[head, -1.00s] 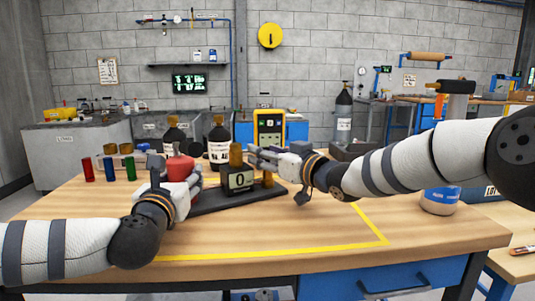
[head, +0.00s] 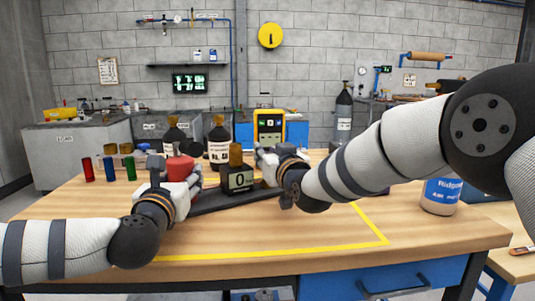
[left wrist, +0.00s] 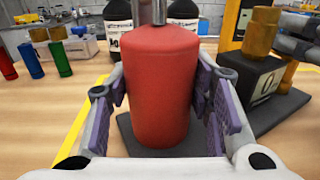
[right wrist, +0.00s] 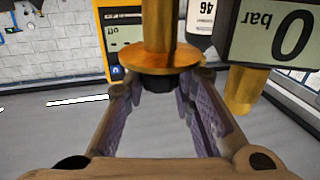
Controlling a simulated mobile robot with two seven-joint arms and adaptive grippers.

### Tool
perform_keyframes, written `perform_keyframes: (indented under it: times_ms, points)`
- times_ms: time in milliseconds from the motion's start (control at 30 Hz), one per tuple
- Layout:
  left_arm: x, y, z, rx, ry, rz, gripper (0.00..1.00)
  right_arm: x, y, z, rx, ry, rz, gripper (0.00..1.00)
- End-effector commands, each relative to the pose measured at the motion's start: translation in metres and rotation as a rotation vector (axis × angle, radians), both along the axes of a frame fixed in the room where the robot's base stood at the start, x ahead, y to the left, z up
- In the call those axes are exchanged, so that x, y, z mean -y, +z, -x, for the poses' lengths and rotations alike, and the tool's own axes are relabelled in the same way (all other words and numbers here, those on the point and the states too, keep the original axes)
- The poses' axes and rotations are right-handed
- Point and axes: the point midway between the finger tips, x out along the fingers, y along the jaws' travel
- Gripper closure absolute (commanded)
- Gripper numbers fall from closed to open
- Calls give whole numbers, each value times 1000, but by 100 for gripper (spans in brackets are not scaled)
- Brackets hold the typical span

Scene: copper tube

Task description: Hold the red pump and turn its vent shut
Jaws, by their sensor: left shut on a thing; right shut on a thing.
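The red pump (head: 180,167) stands upright on a dark base plate (head: 220,200); in the left wrist view the pump (left wrist: 160,90) fills the space between the purple finger pads. My left gripper (head: 182,184) is shut on its body. The gauge box (head: 238,180) beside it reads 0 bar, with a brass fitting (head: 236,155) on top. My right gripper (head: 264,160) is at the right side of the gauge and hides the vent in the head view. In the right wrist view the brass vent (right wrist: 160,50) has a wide flange and a dark end between the fingers, and the gripper is shut on it.
Red, green and blue tubes (head: 110,168) stand at the left. Dark bottles (head: 218,145) and a yellow device (head: 269,126) stand behind the plate. A white and blue tub (head: 440,196) is at the right. The front of the table inside the yellow tape (head: 280,254) is clear.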

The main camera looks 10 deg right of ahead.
Motion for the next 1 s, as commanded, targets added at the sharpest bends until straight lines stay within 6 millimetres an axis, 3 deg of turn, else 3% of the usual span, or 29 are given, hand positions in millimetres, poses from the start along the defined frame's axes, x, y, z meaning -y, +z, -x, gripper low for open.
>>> perform_keyframes:
  times_ms: [400,867,900,1000]
  points:
    - [1,2,0,3,-3,-1,100,0,1,0,4,-165,1,100]
    - [1,1,0,3,-4,-1,100,0,1,0,2,-183,-1,100]
    - [1,1,0,3,-3,-1,100,0,1,0,2,-183,-1,74]
    - [1,1,0,2,-3,-1,100,0,1,0,2,-183,-1,55]
